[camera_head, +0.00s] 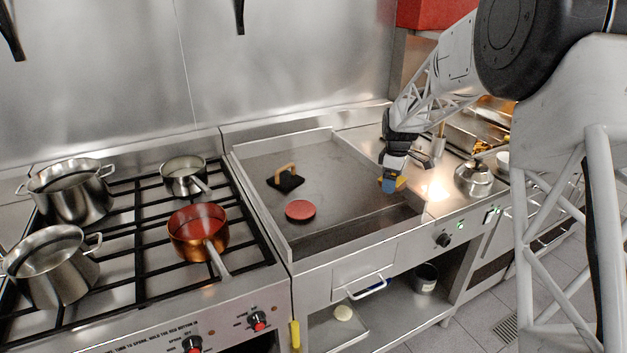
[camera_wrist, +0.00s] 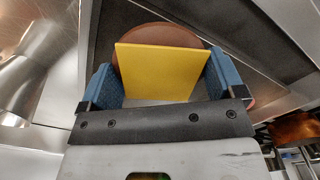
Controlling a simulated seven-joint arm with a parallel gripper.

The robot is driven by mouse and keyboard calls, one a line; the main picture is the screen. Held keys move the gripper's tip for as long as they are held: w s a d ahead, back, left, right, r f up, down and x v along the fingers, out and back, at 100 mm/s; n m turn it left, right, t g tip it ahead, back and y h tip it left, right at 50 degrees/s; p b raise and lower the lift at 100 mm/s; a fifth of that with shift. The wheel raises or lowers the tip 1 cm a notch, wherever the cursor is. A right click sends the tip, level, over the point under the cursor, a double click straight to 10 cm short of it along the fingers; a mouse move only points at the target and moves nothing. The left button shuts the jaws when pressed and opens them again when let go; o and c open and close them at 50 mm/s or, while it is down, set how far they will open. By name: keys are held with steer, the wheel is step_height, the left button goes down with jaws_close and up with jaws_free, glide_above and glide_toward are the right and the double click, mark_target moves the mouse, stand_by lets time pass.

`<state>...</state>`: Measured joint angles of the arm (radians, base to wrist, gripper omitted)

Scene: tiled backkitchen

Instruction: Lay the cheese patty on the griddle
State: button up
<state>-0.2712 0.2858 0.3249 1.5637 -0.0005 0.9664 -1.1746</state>
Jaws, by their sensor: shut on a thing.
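The cheese patty is a brown round patty (camera_wrist: 150,36) with a square yellow cheese slice (camera_wrist: 158,72) on it. My gripper (camera_wrist: 163,88) has its blue fingers on either side of it and is shut on it. In the head view my gripper (camera_head: 391,184) is over the right part of the griddle (camera_head: 345,165), with a bit of yellow showing at the fingertips. The cheese patty is mostly hidden there. I cannot tell the exact gap to the griddle surface.
A red disc-shaped patty (camera_head: 300,210) and a black press with a wooden handle (camera_head: 286,178) lie on the griddle's left half. Low steel walls edge the griddle. Left is a stove with steel pots and a copper pan (camera_head: 198,231). A steel kettle (camera_head: 473,179) stands right.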

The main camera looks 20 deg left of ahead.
steer(key=s+a, duration=0.2)
steer(key=s, duration=0.2)
steer(key=s+a+f, duration=0.1)
steer(key=s+a, duration=0.2)
steer(key=s, duration=0.1)
steer(key=s+a+f, duration=0.1)
steer(key=s+a, duration=0.2)
steer(key=s, duration=0.1)
steer(key=shift+s, duration=0.15)
glide_above(347, 192)
steer(key=shift+f, duration=0.8)
steer(key=shift+f, duration=1.75)
steer(key=shift+f, duration=0.15)
